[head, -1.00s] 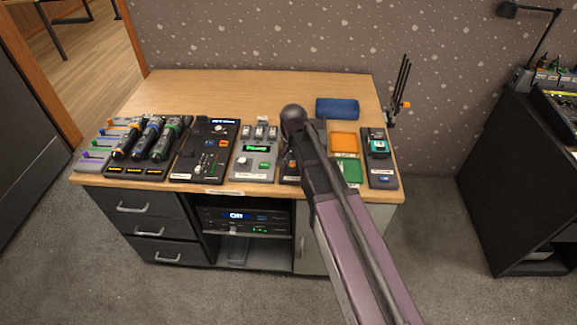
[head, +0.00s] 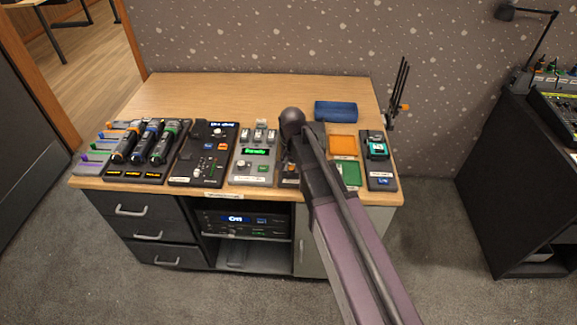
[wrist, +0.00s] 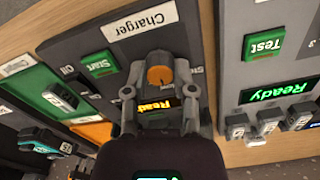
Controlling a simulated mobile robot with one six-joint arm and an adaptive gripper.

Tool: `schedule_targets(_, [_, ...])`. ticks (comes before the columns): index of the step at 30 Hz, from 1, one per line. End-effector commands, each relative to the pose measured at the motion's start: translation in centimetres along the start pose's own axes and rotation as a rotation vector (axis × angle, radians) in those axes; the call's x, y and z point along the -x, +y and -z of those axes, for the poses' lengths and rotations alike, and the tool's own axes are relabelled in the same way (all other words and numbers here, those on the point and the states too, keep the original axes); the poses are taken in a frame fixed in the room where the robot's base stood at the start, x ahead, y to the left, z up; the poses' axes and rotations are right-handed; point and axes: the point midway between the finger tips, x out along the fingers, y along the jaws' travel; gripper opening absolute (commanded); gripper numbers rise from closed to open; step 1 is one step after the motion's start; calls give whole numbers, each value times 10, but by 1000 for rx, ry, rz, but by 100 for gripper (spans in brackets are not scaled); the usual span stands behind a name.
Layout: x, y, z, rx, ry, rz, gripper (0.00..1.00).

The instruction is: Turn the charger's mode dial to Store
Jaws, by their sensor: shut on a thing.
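The charger (wrist: 205,35) is a dark grey panel, seen with its "Charger" label at the top in the wrist view. Its mode dial (wrist: 159,76) is a round grey knob with an orange face. My gripper (wrist: 158,84) is shut on the dial, one finger on each side. A small marking lies right of the dial, too small to read for sure. An amber display (wrist: 155,104) reading "Ready" lies below the dial, partly hidden by my gripper. In the head view my arm covers most of the charger (head: 290,172).
A green Start button (wrist: 98,64) is left of the dial. A tester panel (wrist: 243,75) with a green Test button and several small plugged units stands at right. In the head view, microphones and other panels crowd the desk (head: 190,95) front; its back is mostly clear.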

Motion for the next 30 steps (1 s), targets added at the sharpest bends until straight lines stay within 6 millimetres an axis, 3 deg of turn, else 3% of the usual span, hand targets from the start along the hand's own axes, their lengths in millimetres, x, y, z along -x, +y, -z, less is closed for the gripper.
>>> schedule_targets(14, [0,0,1,83,0,3,0])
schedule_targets(30, [-1,1,1,512,1,1,0])
